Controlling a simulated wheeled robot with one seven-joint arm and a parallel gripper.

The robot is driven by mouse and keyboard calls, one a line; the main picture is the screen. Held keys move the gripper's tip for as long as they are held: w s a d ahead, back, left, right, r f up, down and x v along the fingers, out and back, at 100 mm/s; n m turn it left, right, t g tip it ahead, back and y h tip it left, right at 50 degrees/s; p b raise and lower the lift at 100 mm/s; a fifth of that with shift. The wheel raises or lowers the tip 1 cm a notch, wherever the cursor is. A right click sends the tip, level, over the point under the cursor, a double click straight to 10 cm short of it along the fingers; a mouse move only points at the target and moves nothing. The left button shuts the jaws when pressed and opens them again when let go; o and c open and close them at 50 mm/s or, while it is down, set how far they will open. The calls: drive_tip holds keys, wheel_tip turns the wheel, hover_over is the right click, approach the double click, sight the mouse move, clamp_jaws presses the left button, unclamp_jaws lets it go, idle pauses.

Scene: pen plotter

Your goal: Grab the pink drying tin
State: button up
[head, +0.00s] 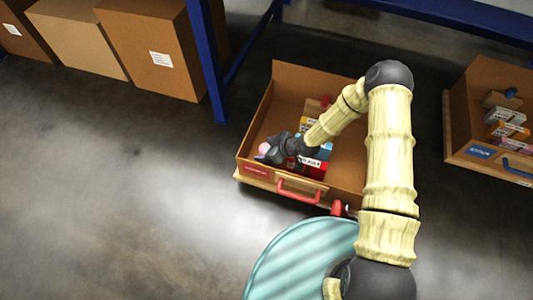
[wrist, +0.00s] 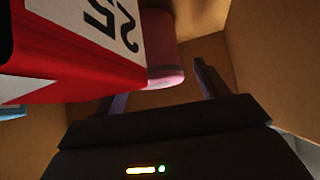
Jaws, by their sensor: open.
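The pink drying tin (wrist: 164,62) is a pink cylinder in the wrist view, just beyond and between my two fingers. In the head view its pink top (head: 264,147) shows at the left side of an open cardboard box (head: 345,183). My gripper (wrist: 160,88) is open, with one finger on each side of the tin's near end; I cannot tell whether either touches it. In the head view my gripper (head: 263,156) reaches low into the box's left part. A red and white carton (wrist: 75,50) hides part of the tin's left side.
The carton stands close over my left finger. Another box (head: 455,125) stands at right. Blue rack post (head: 207,60) stands behind left. Floor at left is clear.

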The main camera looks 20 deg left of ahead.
sight(267, 149)
drive_tip(key=c, duration=1.1)
drive_tip(key=shift+r, duration=0.1)
wheel_tip(267, 149, up, 10)
drive_tip(key=p, duration=0.6)
